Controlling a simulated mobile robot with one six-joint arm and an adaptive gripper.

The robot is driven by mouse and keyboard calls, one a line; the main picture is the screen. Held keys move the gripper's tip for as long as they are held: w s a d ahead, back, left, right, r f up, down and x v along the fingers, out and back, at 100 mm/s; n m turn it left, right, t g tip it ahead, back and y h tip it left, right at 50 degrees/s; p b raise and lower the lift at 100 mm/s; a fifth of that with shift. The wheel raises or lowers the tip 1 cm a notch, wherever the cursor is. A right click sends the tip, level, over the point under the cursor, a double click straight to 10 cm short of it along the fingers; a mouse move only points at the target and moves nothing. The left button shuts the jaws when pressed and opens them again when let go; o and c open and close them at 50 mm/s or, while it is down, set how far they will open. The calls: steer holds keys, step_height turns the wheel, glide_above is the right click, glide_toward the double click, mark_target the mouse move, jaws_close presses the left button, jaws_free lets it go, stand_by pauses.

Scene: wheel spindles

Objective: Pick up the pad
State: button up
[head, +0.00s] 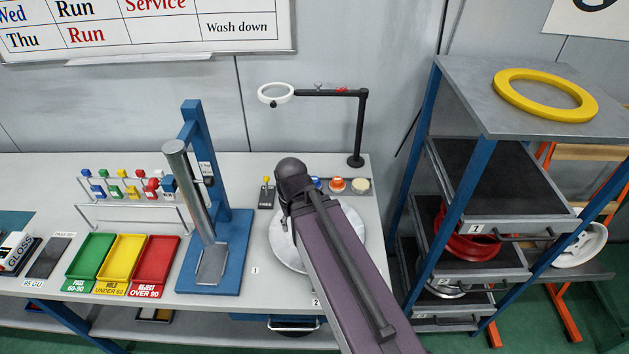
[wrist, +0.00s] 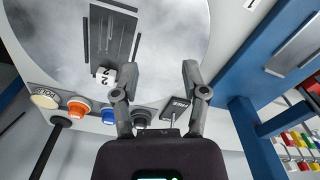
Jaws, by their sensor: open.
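My gripper (wrist: 159,72) is open and empty in the wrist view, its two fingers spread over the edge of a round grey plate (wrist: 180,35). In the head view my arm hides the gripper and much of the plate (head: 282,242). Several round pad-like discs stand on the bench: a cream one with lettering (wrist: 45,98), an orange one (wrist: 78,109) and a blue one (wrist: 108,114). They also show in the head view as cream (head: 360,185), orange (head: 337,184) and blue (head: 316,183). Which one is the pad I cannot tell. The gripper touches none of them visibly.
A small stand with a sign (wrist: 174,110) is near the right finger. A blue press (head: 225,240), lamp post (head: 359,130) and shelf rack (head: 482,130) surround the area.

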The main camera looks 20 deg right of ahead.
steer(key=shift+a, duration=0.1)
steer(key=o, duration=0.5)
steer(key=shift+w, duration=0.15)
steer(key=w+d+r+m+p, duration=0.1)
steer(key=w+d+r+p, duration=0.1)
steer(key=w+d, duration=0.5)
steer(key=w+d+r+p, duration=0.3)
steer(key=w+d, duration=0.4)
steer(key=w, duration=0.8)
steer(key=shift+w+d+m, duration=0.2)
steer(key=shift+w+m, duration=0.05)
steer(key=shift+m, duration=0.15)
steer(key=shift+f, duration=0.15)
step_height(320, 180, down, 8)
steer(key=b, duration=0.8)
steer(key=shift+f+b, duration=0.1)
steer(key=shift+b, duration=0.2)
steer(key=shift+f, duration=0.1)
